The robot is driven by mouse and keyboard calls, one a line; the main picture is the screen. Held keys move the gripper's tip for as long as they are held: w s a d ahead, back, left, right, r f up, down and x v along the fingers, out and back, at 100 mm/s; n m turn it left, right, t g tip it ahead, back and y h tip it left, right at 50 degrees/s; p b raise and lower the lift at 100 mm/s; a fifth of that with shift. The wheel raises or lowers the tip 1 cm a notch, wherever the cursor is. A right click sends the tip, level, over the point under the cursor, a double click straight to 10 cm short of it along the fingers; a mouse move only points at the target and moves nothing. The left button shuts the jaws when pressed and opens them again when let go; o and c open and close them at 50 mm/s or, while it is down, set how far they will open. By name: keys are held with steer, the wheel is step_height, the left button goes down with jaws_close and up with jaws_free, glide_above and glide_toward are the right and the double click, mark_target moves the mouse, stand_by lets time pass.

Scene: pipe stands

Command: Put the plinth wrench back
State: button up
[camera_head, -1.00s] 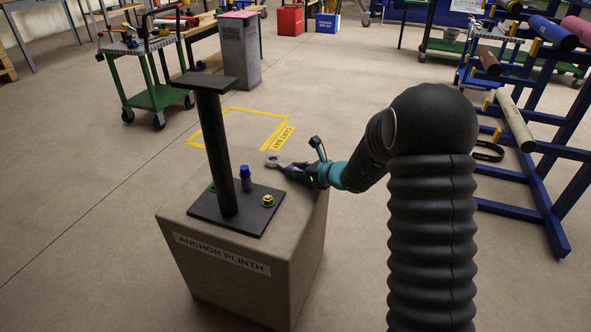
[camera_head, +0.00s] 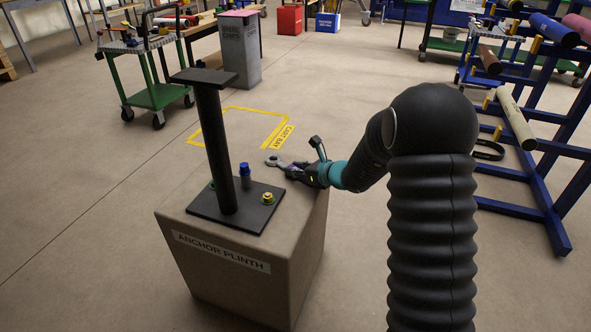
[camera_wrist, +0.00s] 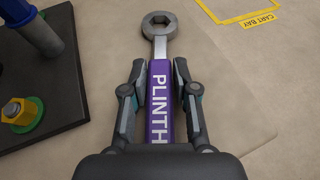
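The plinth wrench has a grey ring head (camera_wrist: 159,22) and a purple handle (camera_wrist: 160,95) lettered PLINTH. It is over the plinth's top near the right edge, its ring head pointing away from my gripper; it also shows in the head view (camera_head: 273,160). My gripper (camera_wrist: 160,75) has one finger on each side of the purple handle, and both fingertips appear to touch it. The handle's rear end is hidden by my gripper's body. I cannot tell whether the wrench rests on the plinth or is just above it.
The anchor plinth (camera_head: 240,290) carries a dark post (camera_head: 214,150) on a base plate, with a blue-capped stud (camera_head: 245,172) and a yellow nut (camera_head: 267,198). A marked cart bay (camera_head: 277,136) lies on the floor behind. A blue pipe rack (camera_head: 540,190) stands right, a green cart (camera_head: 158,97) left.

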stand_by(0.4)
steer(key=o, duration=0.6)
steer(key=shift+c, duration=0.2)
steer(key=shift+d, duration=0.1)
steer(key=shift+p+v, duration=0.3)
steer(key=shift+v, duration=3.15)
steer(key=s+a+r+n+g+h+p, duration=0.1)
steer(key=s+r+n+g, duration=0.1)
steer(key=s+r+n, duration=0.55)
steer(key=s+r+n+g+h+p, duration=0.1)
steer(key=s+r+n+g, duration=0.2)
steer(key=s+r+n, duration=0.7)
steer(key=s+d+n+t+h+p, duration=0.1)
steer(key=s+d+n+h, duration=0.3)
steer(key=s, duration=0.5)
steer(key=s+d+n+h, duration=0.4)
steer(key=s+d, duration=0.4)
steer(key=s, duration=0.2)
steer(key=shift+s+d+f+n+t+p, duration=0.25)
steer(key=shift+d+f+n+t+p, duration=0.1)
steer(key=shift+n+t+p, duration=0.1)
